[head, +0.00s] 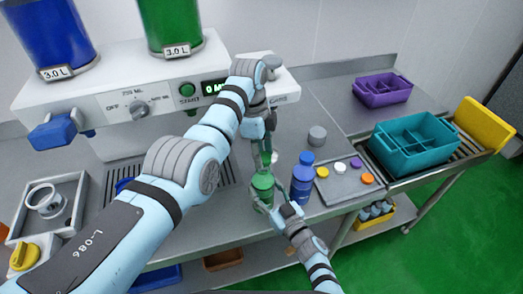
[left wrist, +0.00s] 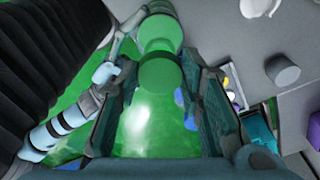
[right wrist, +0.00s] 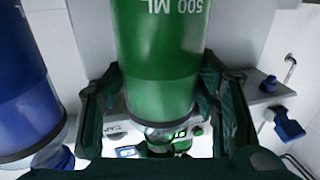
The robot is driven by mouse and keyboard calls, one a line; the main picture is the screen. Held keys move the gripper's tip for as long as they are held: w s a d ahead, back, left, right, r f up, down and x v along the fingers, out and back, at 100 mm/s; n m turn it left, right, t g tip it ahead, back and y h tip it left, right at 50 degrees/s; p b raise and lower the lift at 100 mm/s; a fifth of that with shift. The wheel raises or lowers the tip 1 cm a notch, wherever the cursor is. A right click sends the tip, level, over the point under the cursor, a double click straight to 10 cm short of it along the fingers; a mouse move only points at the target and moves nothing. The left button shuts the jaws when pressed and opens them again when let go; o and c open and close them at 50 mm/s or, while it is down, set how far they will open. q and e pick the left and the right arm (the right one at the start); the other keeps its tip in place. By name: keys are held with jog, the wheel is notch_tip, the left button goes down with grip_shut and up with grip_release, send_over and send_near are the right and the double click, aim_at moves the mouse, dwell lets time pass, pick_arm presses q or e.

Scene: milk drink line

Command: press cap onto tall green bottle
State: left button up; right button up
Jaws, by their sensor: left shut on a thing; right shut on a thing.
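The tall green bottle (head: 262,184) stands upright at the counter's front, left of a blue bottle. My right gripper (head: 262,203) is shut around its body. The bottle fills the middle of the right wrist view (right wrist: 158,60), between the fingers. My left gripper (head: 264,143) is above the bottle, pointing down, and is shut on a green cap (head: 267,158). The cap also shows between the fingers in the left wrist view (left wrist: 160,73). It is just over the bottle's top; I cannot tell whether they touch.
The blue bottle (head: 302,182) stands close on the right. Beyond it are a grey tray (head: 340,188) with coloured caps and a grey cylinder (head: 317,136). A teal crate (head: 415,150) sits farther right. The dispenser (head: 130,75) stands behind.

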pick_arm(q)
jog(key=shift+f, duration=0.1)
dwell(0.4)
jog(key=shift+f, duration=0.8)
jog(key=shift+f, duration=0.6)
jog(key=o, duration=0.8)
jog(key=shift+o, duration=0.2)
pick_arm(e)
jog(key=o, duration=1.8)
pick_arm(q)
notch_tip(320, 180, up, 12)
jog(key=a, duration=0.1)
jog(key=shift+w+a, duration=0.2)
